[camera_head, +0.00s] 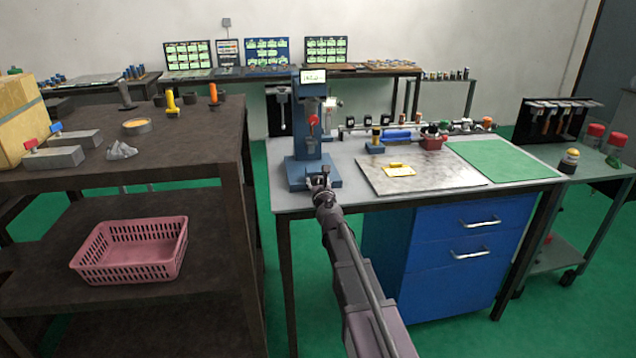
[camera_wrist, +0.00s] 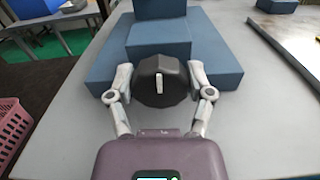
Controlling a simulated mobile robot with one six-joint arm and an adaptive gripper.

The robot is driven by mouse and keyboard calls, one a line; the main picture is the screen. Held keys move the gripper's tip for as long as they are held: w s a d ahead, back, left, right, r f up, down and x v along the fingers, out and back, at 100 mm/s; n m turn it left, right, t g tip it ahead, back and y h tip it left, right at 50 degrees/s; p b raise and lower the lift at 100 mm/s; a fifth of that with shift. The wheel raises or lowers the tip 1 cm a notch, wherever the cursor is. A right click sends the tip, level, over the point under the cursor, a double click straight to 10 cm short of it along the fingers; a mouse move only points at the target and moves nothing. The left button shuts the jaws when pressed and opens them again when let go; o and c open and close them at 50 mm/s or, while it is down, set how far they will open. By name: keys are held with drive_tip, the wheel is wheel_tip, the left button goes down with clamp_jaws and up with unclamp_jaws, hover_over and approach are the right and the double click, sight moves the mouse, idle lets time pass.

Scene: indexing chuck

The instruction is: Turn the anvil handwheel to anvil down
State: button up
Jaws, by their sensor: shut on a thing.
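The anvil handwheel is a dark faceted knob (camera_wrist: 162,82) with a pale pointer mark on its face, seen in the wrist view at the front of the blue stand. The pointer mark is nearly upright in that view. My gripper (camera_wrist: 160,88) has one finger on each side of the knob and is shut on it. In the head view my gripper (camera_head: 320,184) is at the foot of the blue stand (camera_head: 309,135) and hides most of the knob. The stand has a display (camera_head: 313,76) on top, too small to read, and a red part (camera_head: 313,120) on its column.
The stand is on a grey workbench (camera_head: 350,205). To its right are a metal plate (camera_head: 430,180) with a yellow piece (camera_head: 399,170) and a green mat (camera_head: 500,160). A dark shelf (camera_head: 190,150) with a pink basket (camera_head: 132,250) is on the left.

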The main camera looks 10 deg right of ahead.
drive_tip(key=shift+n, duration=0.3)
drive_tip(key=o, duration=1.1)
drive_tip(key=s, duration=1.2)
